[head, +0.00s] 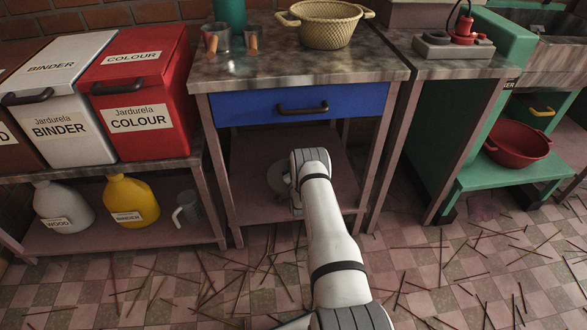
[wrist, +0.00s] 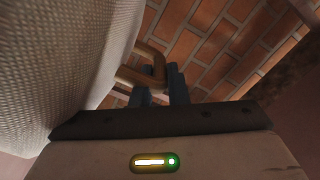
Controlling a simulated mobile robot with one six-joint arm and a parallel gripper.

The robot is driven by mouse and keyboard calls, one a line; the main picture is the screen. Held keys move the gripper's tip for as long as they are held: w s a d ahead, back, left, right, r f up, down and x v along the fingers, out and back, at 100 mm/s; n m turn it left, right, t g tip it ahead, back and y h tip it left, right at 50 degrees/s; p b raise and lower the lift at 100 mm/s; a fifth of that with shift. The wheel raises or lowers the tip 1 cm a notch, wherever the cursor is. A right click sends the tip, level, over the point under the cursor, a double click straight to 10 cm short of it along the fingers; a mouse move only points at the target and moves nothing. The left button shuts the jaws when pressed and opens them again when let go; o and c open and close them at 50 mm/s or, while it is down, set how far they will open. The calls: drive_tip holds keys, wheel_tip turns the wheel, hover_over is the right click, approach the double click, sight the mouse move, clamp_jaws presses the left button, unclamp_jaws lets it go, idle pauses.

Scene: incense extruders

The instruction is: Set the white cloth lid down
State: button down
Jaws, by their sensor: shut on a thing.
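In the wrist view, a large pale woven surface that looks like the white cloth lid (wrist: 60,75) fills the left side. A tan looped handle (wrist: 152,60) sticks out from it. The blue fingers of my gripper (wrist: 161,86) are shut on this handle, and the lid hangs close beside them. In the head view my arm reaches toward the space under the blue drawer (head: 300,103). The gripper and lid cannot be made out clearly there. A dim grey round shape shows left of the arm's end; I cannot tell what it is.
A metal-topped table (head: 365,62) holds a woven basket (head: 325,32) and small cups. Its lower shelf (head: 255,205) looks mostly bare. Labelled red (head: 130,85) and white (head: 75,90) bins stand left, with jugs below. Thin sticks litter the tiled floor. A red bowl (head: 517,152) sits right.

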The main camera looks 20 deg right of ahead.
drive_tip(key=shift+f, duration=0.2)
drive_tip(key=c, duration=1.4)
unclamp_jaws()
drive_tip(key=shift+r, duration=0.1)
drive_tip(key=shift+c, duration=0.2)
drive_tip(key=shift+r, duration=0.15)
drive_tip(key=shift+s+a+p, duration=0.1)
drive_tip(key=shift+s+p, duration=0.2)
drive_tip(key=p+v, duration=0.3)
drive_tip(key=v, duration=0.8)
drive_tip(key=shift+s, duration=0.2)
